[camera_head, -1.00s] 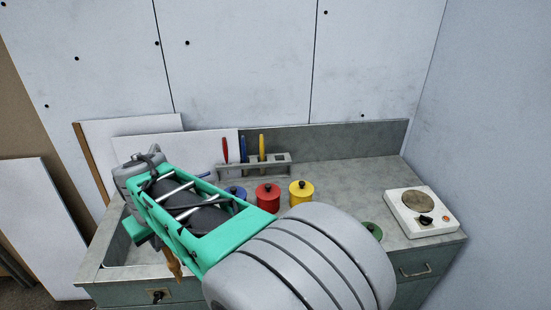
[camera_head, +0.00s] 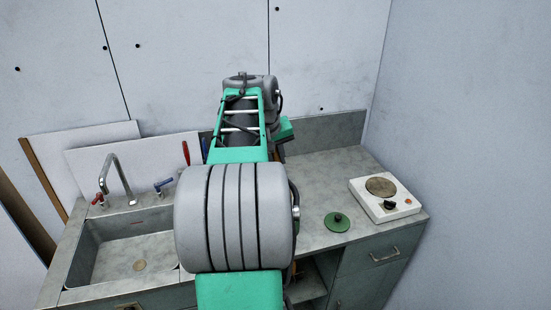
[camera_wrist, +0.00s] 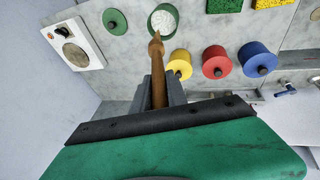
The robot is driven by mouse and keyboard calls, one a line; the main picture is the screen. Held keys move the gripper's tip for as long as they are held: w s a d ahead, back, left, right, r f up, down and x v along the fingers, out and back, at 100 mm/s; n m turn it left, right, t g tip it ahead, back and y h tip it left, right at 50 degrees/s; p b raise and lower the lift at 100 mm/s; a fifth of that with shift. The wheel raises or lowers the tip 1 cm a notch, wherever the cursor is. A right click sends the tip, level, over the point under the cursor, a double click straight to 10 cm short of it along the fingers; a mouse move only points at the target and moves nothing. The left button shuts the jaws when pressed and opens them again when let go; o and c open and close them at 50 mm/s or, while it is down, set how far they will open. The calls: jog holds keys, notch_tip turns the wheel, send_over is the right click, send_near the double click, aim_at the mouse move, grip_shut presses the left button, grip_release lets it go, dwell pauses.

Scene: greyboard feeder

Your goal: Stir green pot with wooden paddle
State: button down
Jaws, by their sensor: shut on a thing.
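The green pot (camera_wrist: 163,12) stands open on the counter in the wrist view, with white contents inside. Its round green lid (camera_wrist: 115,21) lies beside it, and shows in the head view (camera_head: 337,222) too. My gripper (camera_wrist: 160,92) is shut on the wooden paddle (camera_wrist: 157,75), which points away from the jaws. The paddle's tip overlaps the near rim of the pot in the wrist view; I cannot tell its height over the pot. In the head view my arm hides the pot, and the paddle cannot be made out clearly.
Yellow (camera_wrist: 181,63), red (camera_wrist: 216,62) and blue (camera_wrist: 257,58) lidded pots stand in a row near the paddle. A white hot plate (camera_head: 385,198) is at the counter's right end. A sink (camera_head: 125,248) with a tap (camera_head: 117,175) is at the left. Counter around the green lid is clear.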

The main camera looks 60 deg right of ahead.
notch_tip(320, 180, down, 13)
jog(key=b, duration=0.9)
jog(key=shift+r, duration=0.2)
